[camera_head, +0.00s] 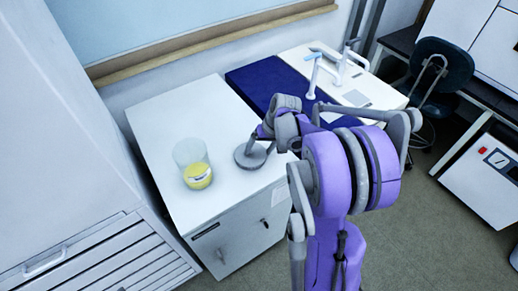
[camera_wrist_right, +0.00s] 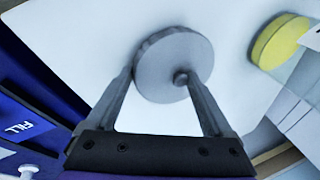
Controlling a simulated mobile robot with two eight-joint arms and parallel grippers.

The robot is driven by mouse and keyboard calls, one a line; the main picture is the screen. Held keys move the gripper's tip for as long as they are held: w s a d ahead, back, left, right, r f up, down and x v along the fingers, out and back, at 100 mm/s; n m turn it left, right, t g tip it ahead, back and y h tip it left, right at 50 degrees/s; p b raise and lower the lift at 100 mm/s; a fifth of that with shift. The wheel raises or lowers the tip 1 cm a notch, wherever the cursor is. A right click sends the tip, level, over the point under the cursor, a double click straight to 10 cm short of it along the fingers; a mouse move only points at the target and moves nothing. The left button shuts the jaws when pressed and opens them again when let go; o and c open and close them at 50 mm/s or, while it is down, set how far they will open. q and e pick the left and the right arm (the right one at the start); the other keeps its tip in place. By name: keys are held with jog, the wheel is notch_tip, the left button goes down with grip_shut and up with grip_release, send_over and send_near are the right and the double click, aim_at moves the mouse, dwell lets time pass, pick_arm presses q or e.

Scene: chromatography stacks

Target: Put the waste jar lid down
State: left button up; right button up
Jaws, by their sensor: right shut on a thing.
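The waste jar lid (camera_head: 250,156) is a grey round disc with a small knob, at or just above the white cabinet top, to the right of the glass jar. I cannot tell whether it touches the surface. My right gripper (camera_head: 263,144) is shut on the lid; in the right wrist view the lid (camera_wrist_right: 165,66) shows at the fingertips (camera_wrist_right: 157,78). The clear jar (camera_head: 190,153) stands upright and open on the cabinet top with yellow contents in its bottom. My left gripper is not in view.
The white cabinet top (camera_head: 165,112) is clear behind and in front of the jar. A dark blue mat (camera_head: 258,84) lies beside it to the right, with a sink bench (camera_head: 385,95) beyond. A wall with a wooden ledge (camera_head: 200,42) runs behind.

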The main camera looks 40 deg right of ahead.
jog(key=shift+s+f, duration=0.1)
jog(key=shift+f, duration=0.2)
jog(key=o, duration=1.1)
jog(key=shift+a, duration=0.1)
jog(key=shift+r, duration=0.3)
jog(key=shift+r+p, duration=0.4)
jog(key=shift+r, duration=0.15)
jog(key=v, duration=1)
jog(key=s+a+f+n+t, duration=0.1)
jog(key=s+a+n, duration=0.1)
jog(key=a, duration=0.5)
jog(key=s+a+f+n+t+h, duration=0.1)
jog(key=s+a, duration=0.4)
jog(key=a, duration=0.2)
jog(key=s+a+f+n+t+h, duration=0.1)
jog(key=s+a, duration=0.3)
jog(key=a, duration=0.4)
jog(key=shift+f+n, duration=0.25)
jog(key=shift+n, duration=0.55)
